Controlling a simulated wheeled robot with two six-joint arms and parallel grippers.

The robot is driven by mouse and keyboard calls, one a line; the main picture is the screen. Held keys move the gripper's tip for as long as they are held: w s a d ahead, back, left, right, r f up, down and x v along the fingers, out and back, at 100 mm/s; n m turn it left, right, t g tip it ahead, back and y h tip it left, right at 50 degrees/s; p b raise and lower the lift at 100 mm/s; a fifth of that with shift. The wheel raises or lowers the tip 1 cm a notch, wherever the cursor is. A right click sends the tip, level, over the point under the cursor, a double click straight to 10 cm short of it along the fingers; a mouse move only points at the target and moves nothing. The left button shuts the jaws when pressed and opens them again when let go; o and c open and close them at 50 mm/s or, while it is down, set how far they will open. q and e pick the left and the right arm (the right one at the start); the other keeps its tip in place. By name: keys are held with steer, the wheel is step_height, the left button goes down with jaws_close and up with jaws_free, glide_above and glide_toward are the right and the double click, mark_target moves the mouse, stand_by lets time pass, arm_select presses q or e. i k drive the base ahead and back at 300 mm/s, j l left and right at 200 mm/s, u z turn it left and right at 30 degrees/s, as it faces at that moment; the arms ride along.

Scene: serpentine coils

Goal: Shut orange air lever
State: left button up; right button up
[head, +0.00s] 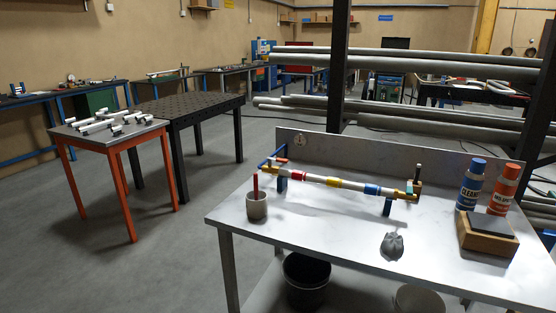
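A pipe assembly (343,184) with red, yellow and blue bands lies across blue supports on the grey metal workbench (330,235). At its right end is a brass-orange fitting (404,195) with a small teal part and an upright piece with a dark top (418,169). At its left end are a small orange-yellow part (269,170) and a blue bar (271,157). Which of these is the orange air lever, and whether it is open or shut, is too small to tell. Neither of my grippers shows in the head view.
A cup (257,207) with a red-handled item stands at the bench's left. A grey lump (392,246) lies at the front. Blue (470,185) and orange (504,190) bottles stand at the right behind a wooden block (487,240). The bench's front left is clear.

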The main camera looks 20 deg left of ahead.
mark_target(269, 159)
steer(key=i+j, duration=0.2)
steer(key=j, duration=0.15)
steer(key=i+j, duration=0.25)
steer(key=j, duration=0.15)
steer(key=i+j, duration=0.2)
steer(key=j, duration=0.15)
